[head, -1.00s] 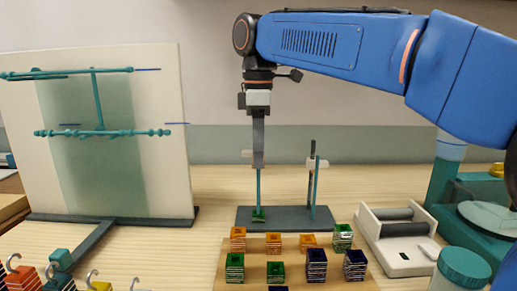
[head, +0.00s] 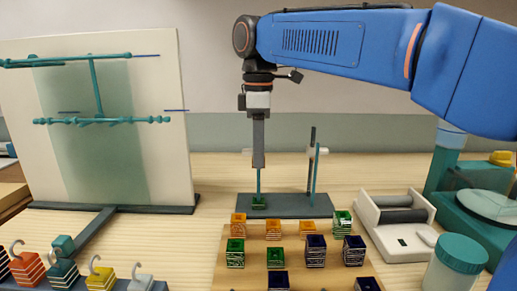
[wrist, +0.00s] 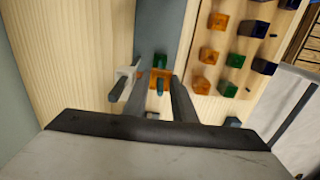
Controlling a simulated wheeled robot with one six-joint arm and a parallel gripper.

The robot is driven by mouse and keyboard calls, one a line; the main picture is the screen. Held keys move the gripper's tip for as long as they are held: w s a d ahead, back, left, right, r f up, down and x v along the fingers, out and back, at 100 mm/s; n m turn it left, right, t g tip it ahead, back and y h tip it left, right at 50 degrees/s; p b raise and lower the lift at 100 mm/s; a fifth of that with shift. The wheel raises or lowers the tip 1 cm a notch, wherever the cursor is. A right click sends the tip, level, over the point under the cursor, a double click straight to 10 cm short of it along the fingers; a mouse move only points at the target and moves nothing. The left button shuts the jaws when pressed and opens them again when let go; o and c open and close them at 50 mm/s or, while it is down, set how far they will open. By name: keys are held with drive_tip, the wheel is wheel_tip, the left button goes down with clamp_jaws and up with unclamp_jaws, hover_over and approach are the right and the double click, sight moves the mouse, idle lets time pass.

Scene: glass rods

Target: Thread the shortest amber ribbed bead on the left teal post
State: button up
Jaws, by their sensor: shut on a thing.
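My gripper (head: 258,164) points straight down over the left teal post (head: 259,182) on the dark stand. In the wrist view, an amber bead (wrist: 154,74) sits between the fingertips of my shut gripper (wrist: 160,80). A teal piece shows at the bead's middle, in line with the post; I cannot tell for sure whether the post passes through it. The head view hides this bead behind the finger. A green bead (head: 258,203) lies low around the left post, at the stand's base (head: 290,207). The right teal post (head: 315,180) carries no visible bead.
A wooden tray (head: 222,262) in front holds amber, green and dark blue beads. A dark rod (head: 312,138) and a pale clamp stand near the right post. A white panel with teal bars stands left. A white roller device (head: 400,225) and a teal-lidded jar (head: 460,255) are at right.

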drive_tip(key=shift+f, duration=0.75)
drive_tip(key=o, duration=1.1)
